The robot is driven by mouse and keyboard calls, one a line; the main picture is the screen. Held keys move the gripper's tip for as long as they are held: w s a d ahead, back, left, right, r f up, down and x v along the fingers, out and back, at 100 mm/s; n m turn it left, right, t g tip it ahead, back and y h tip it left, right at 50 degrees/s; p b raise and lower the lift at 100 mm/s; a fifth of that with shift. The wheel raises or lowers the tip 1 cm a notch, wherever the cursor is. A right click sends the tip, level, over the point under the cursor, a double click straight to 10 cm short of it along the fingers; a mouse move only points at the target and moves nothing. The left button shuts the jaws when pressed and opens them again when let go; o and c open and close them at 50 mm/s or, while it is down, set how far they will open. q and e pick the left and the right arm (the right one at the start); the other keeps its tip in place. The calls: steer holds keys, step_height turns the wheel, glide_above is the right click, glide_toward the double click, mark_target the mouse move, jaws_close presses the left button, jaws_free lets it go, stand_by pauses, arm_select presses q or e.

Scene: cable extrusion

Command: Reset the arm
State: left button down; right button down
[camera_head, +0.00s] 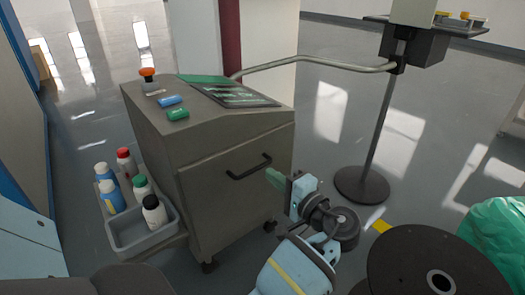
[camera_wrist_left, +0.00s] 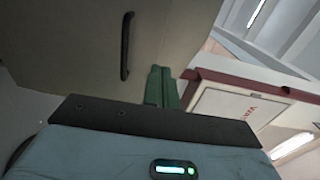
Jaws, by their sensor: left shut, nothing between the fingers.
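My left arm comes up from the bottom of the head view. Its gripper (camera_head: 275,178) has green fingers that point left, toward the front of a grey control cabinet (camera_head: 225,190). The fingertips appear just right of the cabinet's black handle (camera_head: 250,168), and I cannot tell the gap to the panel. In the left wrist view the green fingers (camera_wrist_left: 161,82) lie together, shut with nothing between them. The black handle (camera_wrist_left: 126,46) shows to their left there. My right gripper is in neither view.
A grey tray (camera_head: 150,237) of several capped bottles hangs on the cabinet's left side. A bent metal rail (camera_head: 310,60) runs to a stand with a round base (camera_head: 361,185). A dark reel (camera_head: 430,262) and a green bag (camera_head: 495,235) are at lower right. Open floor lies behind.

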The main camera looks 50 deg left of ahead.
arm_select(q)
steer(key=shift+d, duration=0.65)
